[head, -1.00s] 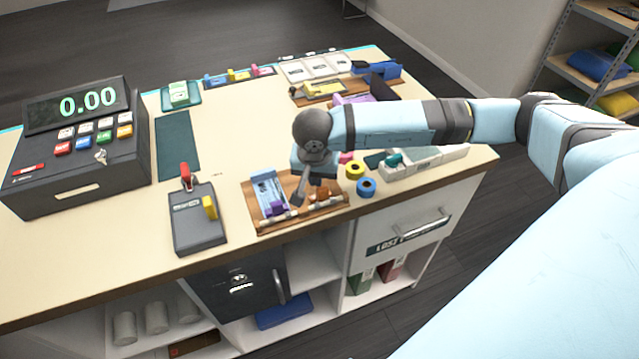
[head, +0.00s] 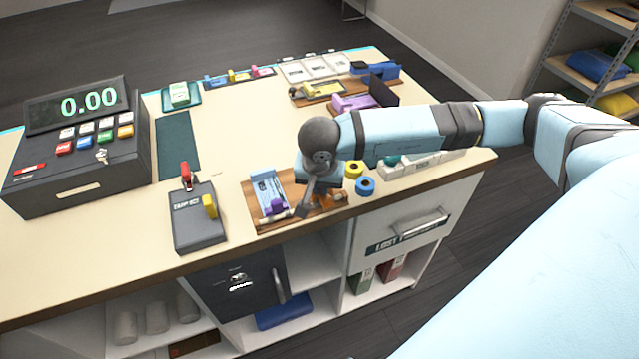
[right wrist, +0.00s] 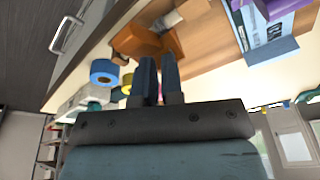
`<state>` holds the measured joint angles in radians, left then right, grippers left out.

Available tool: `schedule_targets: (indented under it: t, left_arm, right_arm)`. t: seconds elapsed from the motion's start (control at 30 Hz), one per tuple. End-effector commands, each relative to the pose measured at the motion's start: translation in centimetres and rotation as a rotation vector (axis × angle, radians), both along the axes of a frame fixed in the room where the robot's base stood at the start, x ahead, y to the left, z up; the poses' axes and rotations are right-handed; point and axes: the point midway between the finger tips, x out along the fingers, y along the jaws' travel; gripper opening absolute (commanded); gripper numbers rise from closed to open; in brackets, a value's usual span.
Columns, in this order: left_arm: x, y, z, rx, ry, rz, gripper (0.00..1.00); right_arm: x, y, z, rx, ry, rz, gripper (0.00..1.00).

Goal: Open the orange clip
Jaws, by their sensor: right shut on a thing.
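The orange clip (right wrist: 140,38) shows in the right wrist view just beyond my fingertips. In the head view it is mostly hidden behind my right gripper (head: 308,207), with a little orange-brown (head: 340,198) showing to its right. It sits at the right end of a wooden board (head: 260,190) near the counter's front edge. My right gripper (right wrist: 160,65) has its fingers close together and is shut on the clip; the exact contact is partly hidden. A pale rod (head: 272,219) lies along the board's front. My left gripper is in neither view.
Yellow (head: 354,169) and blue (head: 365,186) tape rolls stand close on the right. A dark switch box (head: 195,225) is on the left, with bare counter between.

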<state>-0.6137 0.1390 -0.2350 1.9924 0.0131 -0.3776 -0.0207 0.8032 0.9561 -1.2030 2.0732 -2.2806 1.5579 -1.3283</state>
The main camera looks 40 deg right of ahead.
Motion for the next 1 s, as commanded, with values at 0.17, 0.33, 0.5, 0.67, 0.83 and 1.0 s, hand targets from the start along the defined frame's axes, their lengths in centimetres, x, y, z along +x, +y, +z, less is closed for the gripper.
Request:
schedule_targets:
  t: [0.17, 0.33, 0.5, 0.67, 0.83, 1.0]
  left_arm:
    - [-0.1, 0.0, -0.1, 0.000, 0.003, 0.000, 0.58]
    - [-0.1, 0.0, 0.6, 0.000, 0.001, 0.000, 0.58]
    - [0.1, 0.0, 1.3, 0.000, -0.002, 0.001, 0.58]
    - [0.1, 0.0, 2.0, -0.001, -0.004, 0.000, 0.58]
    - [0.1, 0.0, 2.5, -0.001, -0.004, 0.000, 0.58]
    - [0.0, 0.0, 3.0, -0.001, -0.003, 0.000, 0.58]
  right_arm:
    - [-1.0, 0.1, -0.8, -0.004, 0.034, 0.002, 0.00]
    - [-1.1, 0.0, 0.5, -0.006, 0.034, 0.000, 0.00]
    - [-1.2, -0.1, 2.2, -0.008, 0.028, -0.001, 0.00]
    - [-1.2, -0.1, 3.7, -0.008, 0.023, -0.001, 0.00]
    - [-1.4, 0.0, 5.1, -0.008, 0.021, 0.000, 0.00]
    - [-1.5, 0.0, 6.5, -0.007, 0.021, 0.000, 0.00]
